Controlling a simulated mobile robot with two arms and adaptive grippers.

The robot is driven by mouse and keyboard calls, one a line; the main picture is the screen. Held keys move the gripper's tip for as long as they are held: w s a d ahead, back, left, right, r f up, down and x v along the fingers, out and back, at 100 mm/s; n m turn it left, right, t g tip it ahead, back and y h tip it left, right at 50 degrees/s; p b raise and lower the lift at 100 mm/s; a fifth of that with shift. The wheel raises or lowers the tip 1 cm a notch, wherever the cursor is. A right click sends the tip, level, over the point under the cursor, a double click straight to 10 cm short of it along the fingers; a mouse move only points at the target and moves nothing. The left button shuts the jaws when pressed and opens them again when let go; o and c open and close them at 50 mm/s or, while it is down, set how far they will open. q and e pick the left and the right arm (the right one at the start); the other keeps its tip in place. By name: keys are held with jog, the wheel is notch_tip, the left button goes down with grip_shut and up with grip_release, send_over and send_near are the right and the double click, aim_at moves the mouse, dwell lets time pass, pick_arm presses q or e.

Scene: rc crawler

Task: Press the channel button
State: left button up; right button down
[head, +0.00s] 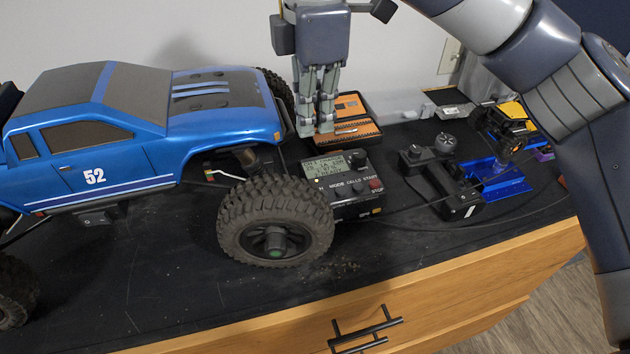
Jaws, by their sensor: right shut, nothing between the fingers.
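My right gripper (325,131) points straight down at the back middle of the bench. It is shut and empty, with its tips at the left part of an orange-and-brown box (358,130). I cannot tell whether the tips touch the box. In front of it is a black device (343,187) with a lit display, a knob and small buttons. Its printed words look like MODE, CELLS, START and STOP. No button marked as channel can be made out. Part of the box is hidden behind the gripper. My left gripper is not in view.
A blue RC crawler (150,128) marked 52 fills the left, its front wheel (275,220) beside the black device. A black controller (440,180) with a cable stands to the right, near a blue tray (496,184). The dark bench top (150,270) is clear in front.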

jog(key=p, duration=0.3)
send_near(316, 178)
jog(key=s+f, duration=0.4)
jog(key=s, duration=0.1)
jog(key=shift+f, duration=0.35)
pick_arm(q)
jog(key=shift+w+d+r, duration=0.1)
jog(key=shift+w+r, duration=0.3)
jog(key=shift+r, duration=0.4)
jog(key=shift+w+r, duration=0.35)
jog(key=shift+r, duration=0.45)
pick_arm(e)
jog(key=shift+f, duration=0.85)
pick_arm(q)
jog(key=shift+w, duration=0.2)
